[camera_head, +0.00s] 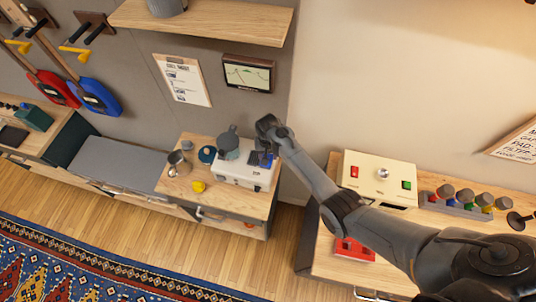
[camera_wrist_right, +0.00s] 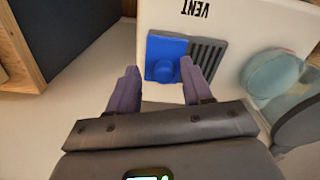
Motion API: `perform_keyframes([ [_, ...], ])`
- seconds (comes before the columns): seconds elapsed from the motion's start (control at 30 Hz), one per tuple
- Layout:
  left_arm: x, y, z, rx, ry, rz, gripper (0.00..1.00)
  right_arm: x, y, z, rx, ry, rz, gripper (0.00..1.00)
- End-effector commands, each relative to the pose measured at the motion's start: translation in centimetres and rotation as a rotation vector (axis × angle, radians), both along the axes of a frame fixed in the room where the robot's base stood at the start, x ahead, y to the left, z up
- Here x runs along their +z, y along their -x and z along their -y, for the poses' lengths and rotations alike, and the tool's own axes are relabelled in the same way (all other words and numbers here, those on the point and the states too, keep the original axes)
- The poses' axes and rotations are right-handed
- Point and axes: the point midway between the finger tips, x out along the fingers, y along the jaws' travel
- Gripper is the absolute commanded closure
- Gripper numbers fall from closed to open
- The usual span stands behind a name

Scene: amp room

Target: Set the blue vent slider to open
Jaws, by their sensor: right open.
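The white box (camera_head: 238,174) stands on the small wooden cabinet, with my right gripper (camera_head: 267,156) over its right part. In the right wrist view, the box (camera_wrist_right: 232,22) is marked VENT. My left gripper is not in view.
A grey-blue pot (camera_head: 229,147) stands at the box's left side. A metal jug (camera_head: 179,164) and a yellow object (camera_head: 198,187) are on the cabinet (camera_head: 230,203). A wall shelf (camera_head: 205,20) is above. A cream box (camera_head: 379,179) stands on the right bench.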

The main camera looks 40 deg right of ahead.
Motion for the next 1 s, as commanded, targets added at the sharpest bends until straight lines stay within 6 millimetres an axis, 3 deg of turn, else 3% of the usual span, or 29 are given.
perform_keyframes([
  [0.17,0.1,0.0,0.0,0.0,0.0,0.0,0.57,1.5,0.0,-0.1,0.0,-0.001,0.002,0.5],
  [0.6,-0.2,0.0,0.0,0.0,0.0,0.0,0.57,8.6,-0.1,0.0,0.0,0.0,0.004,0.5],
  [0.8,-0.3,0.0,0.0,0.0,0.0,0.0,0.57,10.3,0.0,0.0,-0.001,-0.001,0.001,0.5],
  [1.0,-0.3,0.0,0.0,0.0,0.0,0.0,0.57,10.7,0.0,0.0,-0.001,0.0,0.0,0.5],
])
